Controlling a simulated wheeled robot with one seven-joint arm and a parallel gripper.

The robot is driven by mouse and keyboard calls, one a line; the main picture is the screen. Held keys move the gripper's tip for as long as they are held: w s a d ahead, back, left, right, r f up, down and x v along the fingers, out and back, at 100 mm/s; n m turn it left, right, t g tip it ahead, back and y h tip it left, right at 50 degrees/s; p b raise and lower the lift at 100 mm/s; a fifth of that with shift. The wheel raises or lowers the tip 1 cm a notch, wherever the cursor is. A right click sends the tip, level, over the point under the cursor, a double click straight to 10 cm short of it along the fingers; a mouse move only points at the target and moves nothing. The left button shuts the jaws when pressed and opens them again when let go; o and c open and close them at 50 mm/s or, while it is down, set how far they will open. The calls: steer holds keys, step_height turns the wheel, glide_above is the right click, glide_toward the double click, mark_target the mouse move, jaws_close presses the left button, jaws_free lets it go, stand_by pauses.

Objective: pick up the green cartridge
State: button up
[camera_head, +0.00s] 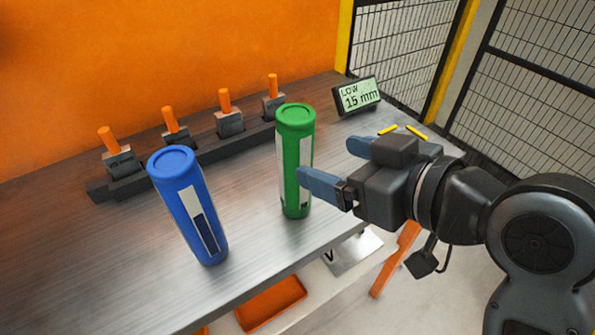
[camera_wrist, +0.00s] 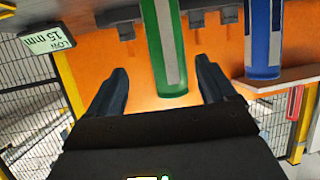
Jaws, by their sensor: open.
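The green cartridge (camera_head: 294,155) stands upright on the metal table (camera_head: 255,235), right of the blue one. It has a pale label strip down its side. My gripper (camera_head: 328,166) is at its right, fingers pointing left at it, with the near finger overlapping the cartridge's edge in the head view. In the wrist view the green cartridge (camera_wrist: 167,50) appears between and beyond the two open blue-grey fingertips (camera_wrist: 163,78). The gripper is open and holds nothing. Whether a finger touches the cartridge cannot be told.
A blue cartridge (camera_head: 188,205) stands left on the table; it also shows in the wrist view (camera_wrist: 263,40). Behind is a dark rack (camera_head: 195,150) with several orange-handled pieces. A small display (camera_head: 357,95) reading "LOW 15 mm" stands at the back right. Mesh fencing (camera_head: 405,50) is beyond.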

mark_target(308, 154)
steer(key=shift+w+a+r, duration=0.1)
steer(key=shift+a+r, duration=0.05)
steer(key=shift+a, duration=0.15)
steer(key=shift+w+a, duration=0.25)
steer(key=shift+s+f+p+x, duration=0.1)
steer(key=shift+p+x, duration=0.05)
steer(key=shift+x, duration=1.6)
steer(key=shift+s+f+p+x, duration=0.1)
steer(key=shift+s+p+x, duration=0.05)
steer(key=shift+x, duration=1.6)
steer(key=shift+a, duration=0.15)
steer(key=c, duration=1.1)
steer(key=shift+c, duration=0.9)
steer(key=shift+r, duration=0.15)
